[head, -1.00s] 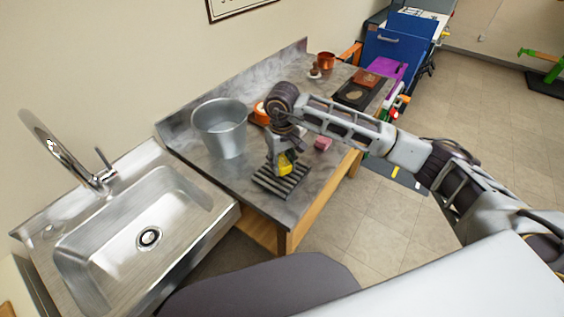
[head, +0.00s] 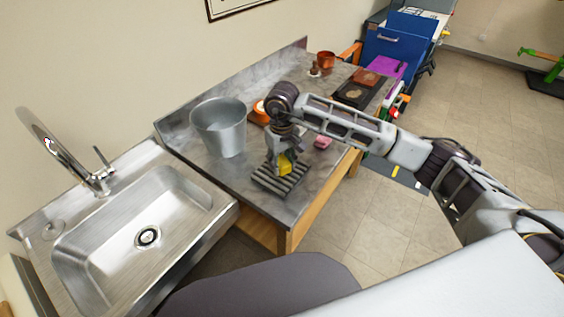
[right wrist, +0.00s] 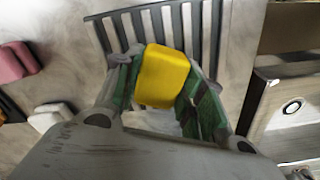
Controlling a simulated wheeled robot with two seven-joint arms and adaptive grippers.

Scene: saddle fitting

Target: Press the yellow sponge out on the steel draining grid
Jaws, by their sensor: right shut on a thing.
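The yellow sponge (head: 285,164) is between the fingers of my right gripper (head: 281,166), which is shut on it. In the right wrist view the sponge (right wrist: 163,76) sits between the two green-lined fingertips (right wrist: 155,85). The steel draining grid (head: 268,182) lies on the counter directly under the gripper. Its dark bars (right wrist: 213,30) show behind the sponge in the right wrist view. I cannot tell whether the sponge touches the bars. My left gripper is not in view.
A metal bucket (head: 220,130) stands left of the grid on the grey counter (head: 235,178). The steel sink (head: 130,235) with its tap is at the left. A pink block (head: 323,142) lies right of my gripper. Copper cup (head: 326,60) and dark tray (head: 352,94) are further back.

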